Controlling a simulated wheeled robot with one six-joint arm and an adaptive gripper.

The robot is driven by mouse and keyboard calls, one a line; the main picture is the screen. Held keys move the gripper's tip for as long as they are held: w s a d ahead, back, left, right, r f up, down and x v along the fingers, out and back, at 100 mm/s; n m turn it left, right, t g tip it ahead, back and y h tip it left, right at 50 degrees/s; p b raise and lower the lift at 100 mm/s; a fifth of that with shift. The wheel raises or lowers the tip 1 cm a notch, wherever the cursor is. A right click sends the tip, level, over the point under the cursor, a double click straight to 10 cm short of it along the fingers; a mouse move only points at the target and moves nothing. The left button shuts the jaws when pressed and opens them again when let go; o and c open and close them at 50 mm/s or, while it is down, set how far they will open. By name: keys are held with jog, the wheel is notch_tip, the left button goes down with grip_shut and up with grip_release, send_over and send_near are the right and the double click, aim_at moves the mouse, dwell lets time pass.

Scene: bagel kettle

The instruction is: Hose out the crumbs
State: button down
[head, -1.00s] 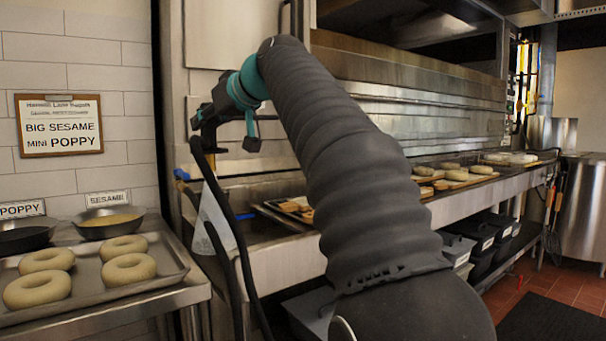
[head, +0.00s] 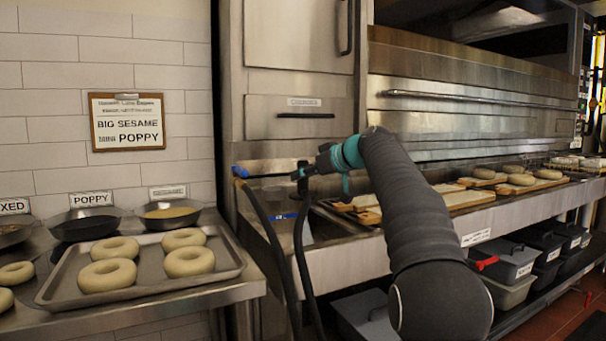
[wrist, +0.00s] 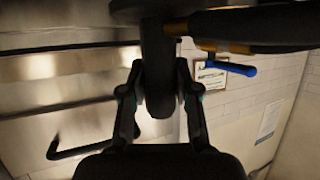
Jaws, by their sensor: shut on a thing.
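My gripper (head: 308,172) is at the left end of the steel counter, in front of the oven. It also shows in the wrist view (wrist: 158,95), its fingers closed around a dark hose part (wrist: 157,55). A black hose (head: 301,245) hangs down from it. A brass fitting with a blue tip (head: 240,171) is to the gripper's left, atop a second hanging hose length (head: 268,225); the blue tip shows in the wrist view (wrist: 236,71). I cannot tell whether it joins the held part. Brown bits (head: 362,212) lie on the counter; I cannot make out crumbs clearly.
A tray (head: 55,296) of bagels and several seed bowls (head: 88,224) stand on the left table. Boards (head: 450,199) with bagels lie along the counter. Grey and black bins (head: 505,262) sit below. Cabinet doors and a clipboard (head: 127,122) are behind.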

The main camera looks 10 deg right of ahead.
jog(key=shift+s+d, duration=0.1)
jog(key=shift+s, duration=0.1)
jog(key=shift+s+d+b, duration=1.35)
jog(key=shift+s+b, duration=0.25)
jog(key=shift+s, duration=2.75)
jog(key=shift+w+a+p, duration=0.5)
jog(key=shift+w+p, duration=0.05)
jog(key=shift+w, duration=0.95)
jog(key=shift+w+a+p, duration=0.45)
jog(key=shift+w+p, duration=0.05)
jog(key=shift+w, duration=1.05)
jog(key=shift+w+a+p, duration=0.5)
jog(key=shift+w+p, duration=0.05)
jog(key=shift+w, duration=0.95)
